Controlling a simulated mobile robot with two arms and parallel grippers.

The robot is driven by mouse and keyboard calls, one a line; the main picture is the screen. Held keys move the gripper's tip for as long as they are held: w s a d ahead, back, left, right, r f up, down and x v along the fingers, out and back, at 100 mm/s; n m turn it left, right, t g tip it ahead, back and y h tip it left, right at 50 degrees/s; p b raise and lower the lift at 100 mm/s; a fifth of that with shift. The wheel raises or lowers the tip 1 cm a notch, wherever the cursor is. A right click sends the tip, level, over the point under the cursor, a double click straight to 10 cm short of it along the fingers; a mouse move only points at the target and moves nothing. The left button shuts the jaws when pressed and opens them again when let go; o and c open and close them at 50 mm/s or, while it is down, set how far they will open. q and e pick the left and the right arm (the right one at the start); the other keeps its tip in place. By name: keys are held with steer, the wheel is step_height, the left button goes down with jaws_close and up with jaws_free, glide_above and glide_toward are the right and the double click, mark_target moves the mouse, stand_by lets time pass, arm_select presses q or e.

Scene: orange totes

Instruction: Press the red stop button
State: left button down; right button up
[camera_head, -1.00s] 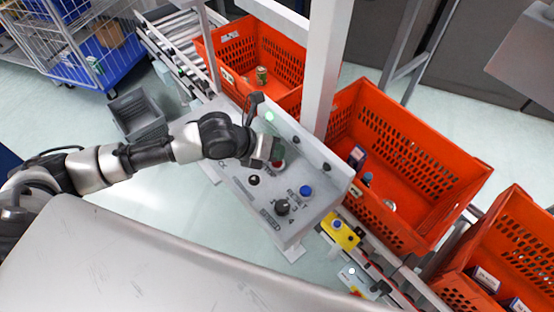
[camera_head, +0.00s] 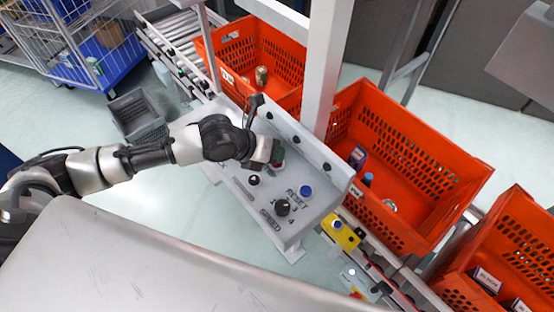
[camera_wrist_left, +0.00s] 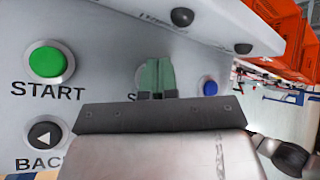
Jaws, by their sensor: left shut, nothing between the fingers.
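The red stop button (camera_head: 280,167) is on the grey control panel (camera_head: 238,186), mostly covered by my left gripper in the head view. My left gripper (camera_head: 276,154) is shut and empty, with its fingertips over or at the button. In the left wrist view its green fingers (camera_wrist_left: 157,78) are together and point at the panel. They hide the red button there, and the label below is mostly covered. I cannot tell whether the fingertips touch the button. My right gripper is in neither view.
The green START button (camera_wrist_left: 48,62), the BACK button (camera_wrist_left: 45,135) and a blue button (camera_wrist_left: 209,86) flank the fingers. A black speed knob (camera_head: 282,207) is nearer me. Orange totes (camera_head: 430,165) stand behind the panel, whose raised back edge is close to my gripper.

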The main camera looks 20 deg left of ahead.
arm_select(q)
steer(key=shift+r+p, duration=0.8)
steer(key=shift+r, duration=0.1)
step_height(320, 180, up, 5)
steer(key=p, duration=0.4)
stand_by(0.5)
stand_by(0.4)
